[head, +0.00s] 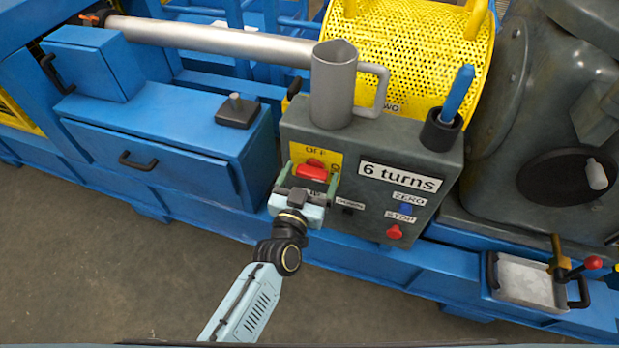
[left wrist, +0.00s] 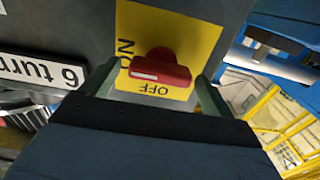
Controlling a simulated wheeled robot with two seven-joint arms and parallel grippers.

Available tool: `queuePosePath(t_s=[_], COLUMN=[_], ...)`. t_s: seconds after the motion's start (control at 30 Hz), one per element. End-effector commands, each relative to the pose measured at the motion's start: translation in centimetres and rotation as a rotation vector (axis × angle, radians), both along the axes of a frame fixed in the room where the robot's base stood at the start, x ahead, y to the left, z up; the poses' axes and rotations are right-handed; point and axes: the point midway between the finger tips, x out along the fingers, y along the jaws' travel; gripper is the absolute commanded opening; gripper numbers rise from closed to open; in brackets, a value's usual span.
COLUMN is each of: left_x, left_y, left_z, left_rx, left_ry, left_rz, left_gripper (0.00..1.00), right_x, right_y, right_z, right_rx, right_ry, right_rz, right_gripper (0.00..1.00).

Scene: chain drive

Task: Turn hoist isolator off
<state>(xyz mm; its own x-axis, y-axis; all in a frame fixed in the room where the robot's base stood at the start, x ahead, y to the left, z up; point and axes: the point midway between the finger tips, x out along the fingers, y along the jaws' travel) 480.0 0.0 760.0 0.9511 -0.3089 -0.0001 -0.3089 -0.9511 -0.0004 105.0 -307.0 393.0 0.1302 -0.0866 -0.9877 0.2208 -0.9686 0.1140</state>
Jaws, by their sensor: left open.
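The hoist isolator is a red handle (head: 310,171) on a yellow plate (head: 330,155) at the left of the grey control box (head: 400,160). In the left wrist view the red handle (left wrist: 162,68) lies crosswise, and its white mark is on the end towards the ON label (left wrist: 125,52). The OFF label (left wrist: 155,90) is on the gripper's side of the handle. My left gripper (head: 309,180) is open, with one finger on each side of the handle. In the left wrist view gaps show between handle and fingers. My right gripper is not in view.
The box also carries a "6 turns" sign (head: 399,183), a blue ZERO button (head: 405,209) and a red STOP button (head: 394,232). A grey mug (head: 332,95) and a blue-handled tool in a black cup (head: 440,130) stand on top. A blue drawer unit (head: 160,150) is at left.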

Motion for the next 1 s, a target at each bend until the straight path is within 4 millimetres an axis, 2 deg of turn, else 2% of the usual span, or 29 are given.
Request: queuePosePath(t_s=[0.2,0.53,0.77,1.0], left_x=[0.01,-0.01,-0.01,0.01], left_y=[0.01,0.03,0.06,0.10], left_z=[0.01,-0.01,-0.01,0.04], left_rx=[0.000,0.000,-0.016,-0.113], left_ry=[0.000,0.000,0.005,0.036], left_rz=[0.000,0.000,0.001,0.001], left_gripper=[0.86,0.43,0.43,0.43], right_x=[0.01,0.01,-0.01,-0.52], right_y=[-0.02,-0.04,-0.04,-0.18], right_z=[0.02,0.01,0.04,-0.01], right_rx=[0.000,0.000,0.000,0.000], right_ry=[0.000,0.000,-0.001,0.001], right_rz=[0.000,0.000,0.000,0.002], right_gripper=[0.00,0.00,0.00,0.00])
